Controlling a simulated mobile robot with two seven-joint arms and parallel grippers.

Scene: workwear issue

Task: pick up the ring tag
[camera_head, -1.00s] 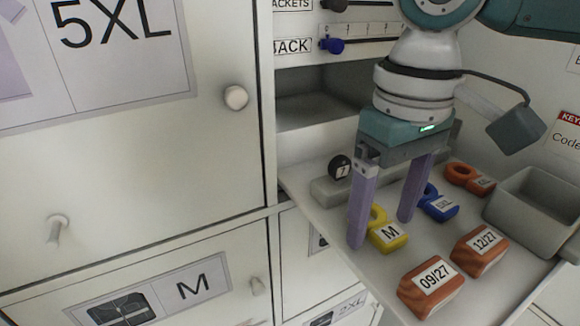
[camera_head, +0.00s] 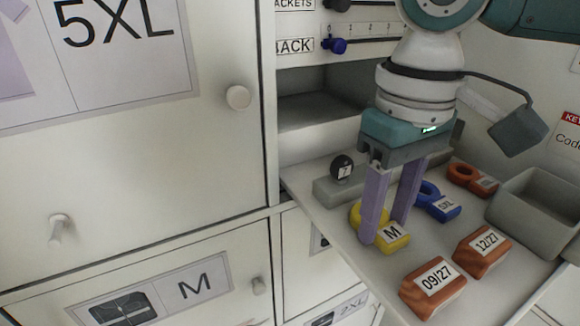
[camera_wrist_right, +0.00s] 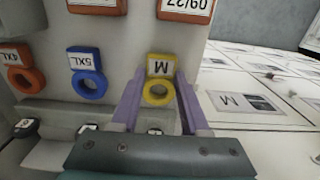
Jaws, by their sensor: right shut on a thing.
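The yellow ring tag (camera_head: 396,243) marked M lies on the white shelf. My right gripper (camera_head: 384,229) points down with its two lilac fingers on either side of the tag, shut on it around the ring end. In the right wrist view the yellow ring (camera_wrist_right: 159,94) sits between the two fingers. The tag still appears to rest on the shelf. A blue ring tag (camera_head: 444,207) marked 5XL and an orange ring tag (camera_head: 466,175) lie farther back. My left gripper is not in view.
Two orange-brown blocks, dated 09/27 (camera_head: 428,297) and 12/27 (camera_head: 483,262), lie at the shelf's front. A grey open bin (camera_head: 541,215) stands at the right. A grey rail with a black knob (camera_head: 341,168) is behind the gripper. White cabinet doors are at the left.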

